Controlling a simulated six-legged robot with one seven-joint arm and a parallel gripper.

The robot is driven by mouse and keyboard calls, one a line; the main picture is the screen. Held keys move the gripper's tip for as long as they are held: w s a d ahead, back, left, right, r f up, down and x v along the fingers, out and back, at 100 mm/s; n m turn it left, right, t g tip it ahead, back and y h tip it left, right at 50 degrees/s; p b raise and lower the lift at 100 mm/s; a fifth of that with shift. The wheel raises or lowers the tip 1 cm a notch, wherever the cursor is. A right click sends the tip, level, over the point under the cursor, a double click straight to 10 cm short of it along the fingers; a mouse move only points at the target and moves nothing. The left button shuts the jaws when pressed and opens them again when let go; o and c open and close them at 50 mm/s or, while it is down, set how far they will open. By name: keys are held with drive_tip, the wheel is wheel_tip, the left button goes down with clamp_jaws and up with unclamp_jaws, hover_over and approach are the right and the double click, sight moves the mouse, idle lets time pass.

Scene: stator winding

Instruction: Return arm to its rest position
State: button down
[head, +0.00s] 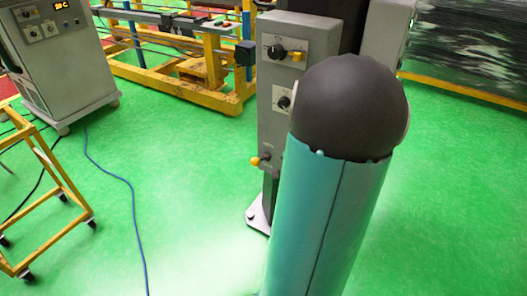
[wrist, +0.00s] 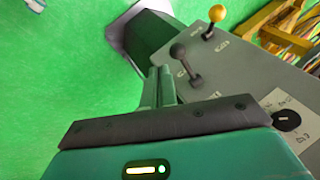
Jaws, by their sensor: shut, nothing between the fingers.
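My gripper (wrist: 160,84) shows in the wrist view with its two teal fingers together and nothing between them. It is in front of a grey control panel (wrist: 240,75). A lever with a dark knob (wrist: 178,51) stands just right of the fingertips; I cannot tell whether they touch. A lever with a yellow knob (wrist: 217,13) is further up and right. In the head view my teal arm link with its dark rounded cap fills the centre right, and my gripper is hidden. The grey control cabinet (head: 307,40) stands behind my arm.
The cabinet carries a black dial (head: 277,52) and a yellow-knobbed lever (head: 257,161). A yellow wheeled frame (head: 45,155) stands at left, with a grey machine (head: 60,65) behind it. A blue cable (head: 130,190) crosses the green floor. Open floor lies at right.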

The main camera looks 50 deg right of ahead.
drive_tip(key=w+a+r+n+y, duration=0.1)
drive_tip(key=w+a+r+n, duration=0.25)
drive_tip(key=a, duration=0.35)
drive_tip(key=w+a+r+n+t, duration=0.1)
drive_tip(key=w+a+r+n, duration=0.25)
drive_tip(key=a, duration=0.45)
drive_tip(key=w+a+r+n+y, duration=0.1)
drive_tip(key=w+a+r+n, duration=0.3)
drive_tip(key=a, duration=0.3)
drive_tip(key=s+a+r+n, duration=0.2)
drive_tip(key=a+n, duration=0.1)
drive_tip(key=a, duration=0.4)
drive_tip(key=s+a+r+n+y, duration=0.1)
drive_tip(key=s+a+r+n, duration=0.2)
drive_tip(key=a, duration=0.4)
drive_tip(key=s+a+r+n, duration=0.3)
drive_tip(key=a, duration=0.3)
drive_tip(key=shift+a+r+y, duration=0.25)
drive_tip(key=shift+a+y, duration=0.15)
